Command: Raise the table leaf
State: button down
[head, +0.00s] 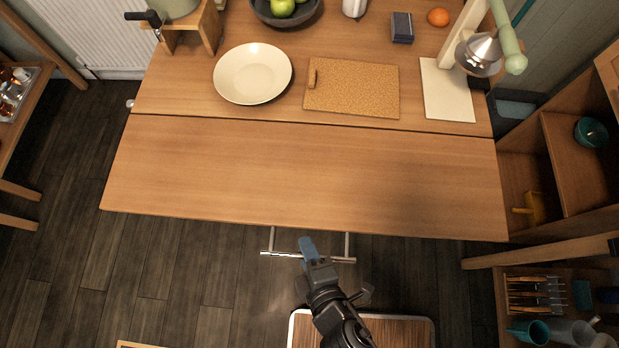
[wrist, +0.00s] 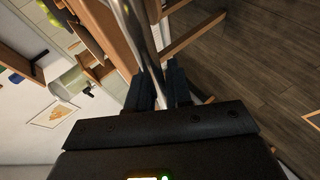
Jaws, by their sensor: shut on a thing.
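The table leaf (head: 300,175) is the wide wooden front panel of the table, joined to the fixed top (head: 215,112) along a dark seam. It looks close to level with the top, but I cannot tell its exact tilt. A metal bar handle (head: 280,254) stands out from the leaf's front edge on two posts. My gripper (head: 309,250) is at the middle of this bar, coming from the front. In the wrist view, the bar runs between the two fingers of my gripper (wrist: 160,85), which are shut on it.
A cream plate (head: 253,74), a cork board (head: 352,88) and a white board (head: 447,90) lie on the fixed top. The leaf is bare. Wooden shelves (head: 560,160) stand at right. Dark floor (head: 180,270) is open at front left.

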jog(key=shift+s+a+f, duration=0.1)
jog(key=shift+s+f, duration=0.15)
jog(key=shift+s, duration=0.35)
jog(key=c, duration=1.2)
grip_release()
jog(key=shift+c, duration=0.2)
jog(key=shift+o, duration=0.6)
jog(key=shift+w+r, duration=0.15)
jog(key=shift+w, duration=0.05)
jog(key=v, duration=0.8)
jog(key=shift+b, duration=0.4)
jog(key=shift+w, duration=0.1)
